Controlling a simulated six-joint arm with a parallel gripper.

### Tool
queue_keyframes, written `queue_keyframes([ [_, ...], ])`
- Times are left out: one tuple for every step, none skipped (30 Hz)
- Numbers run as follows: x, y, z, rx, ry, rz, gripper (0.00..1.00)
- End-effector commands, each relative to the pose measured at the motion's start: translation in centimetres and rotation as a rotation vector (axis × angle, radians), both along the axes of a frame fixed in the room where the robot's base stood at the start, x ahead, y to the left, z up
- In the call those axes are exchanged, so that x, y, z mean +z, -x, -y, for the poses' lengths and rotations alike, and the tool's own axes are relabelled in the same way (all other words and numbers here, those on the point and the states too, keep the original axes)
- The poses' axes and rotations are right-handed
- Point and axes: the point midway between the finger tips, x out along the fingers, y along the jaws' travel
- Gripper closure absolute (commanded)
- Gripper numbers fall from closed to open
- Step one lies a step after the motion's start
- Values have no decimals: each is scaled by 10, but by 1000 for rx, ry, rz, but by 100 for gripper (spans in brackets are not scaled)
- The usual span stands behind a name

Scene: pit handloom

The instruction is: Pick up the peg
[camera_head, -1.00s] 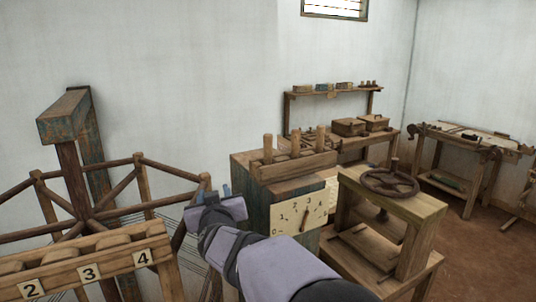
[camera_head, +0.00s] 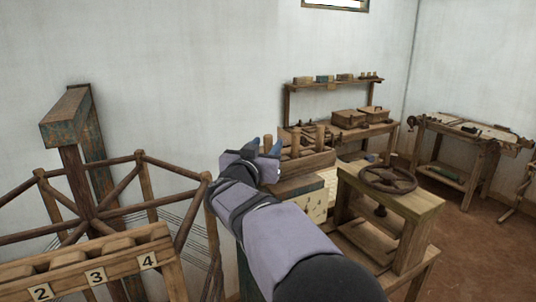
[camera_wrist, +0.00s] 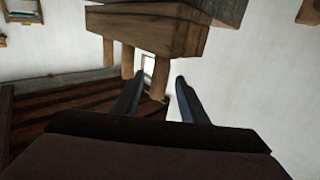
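The wooden block (camera_head: 312,160) on the loom cabinet holds upright pegs. Two pegs, a middle one (camera_head: 296,141) and a right one (camera_head: 320,135), show clearly in the head view; the leftmost is largely hidden by my gripper (camera_head: 273,147). My gripper is at the block's left end with its fingers apart. In the wrist view, which looks upside down, the block (camera_wrist: 145,32) is at the top with pegs pointing down. One peg (camera_wrist: 158,80) appears between my open fingers (camera_wrist: 155,62). I cannot tell whether the fingers are around it or short of it.
A stand with a handwheel (camera_head: 388,180) is right of the cabinet. My arm partly covers the dial plate (camera_head: 316,203). A numbered rack (camera_head: 90,262) and wooden frame are at the left. A back bench has two boxes (camera_head: 348,118). A workbench (camera_head: 470,135) is at far right.

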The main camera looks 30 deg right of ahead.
Motion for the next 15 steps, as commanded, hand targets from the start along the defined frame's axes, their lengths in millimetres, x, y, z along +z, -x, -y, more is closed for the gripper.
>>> queue_keyframes([
  [1,0,0,0,1,1,61],
  [1,-1,0,1,0,1,61],
  [1,-1,1,1,1,1,61],
  [1,-2,2,0,1,1,61],
  [0,-3,3,0,1,1,61],
  [0,-5,5,-1,1,-1,61],
  [0,-7,8,-2,1,-1,61],
  [-1,-9,11,-2,0,-1,61],
  [-1,-12,14,-2,1,-2,61],
  [-2,-15,17,-2,1,-2,61],
  [-2,-17,20,-2,1,-2,61],
  [-3,-21,24,-2,0,-3,61],
  [-3,-23,27,-2,0,-1,61],
  [-3,-26,29,-2,1,-1,61],
  [-3,-29,31,-1,1,-1,61],
])
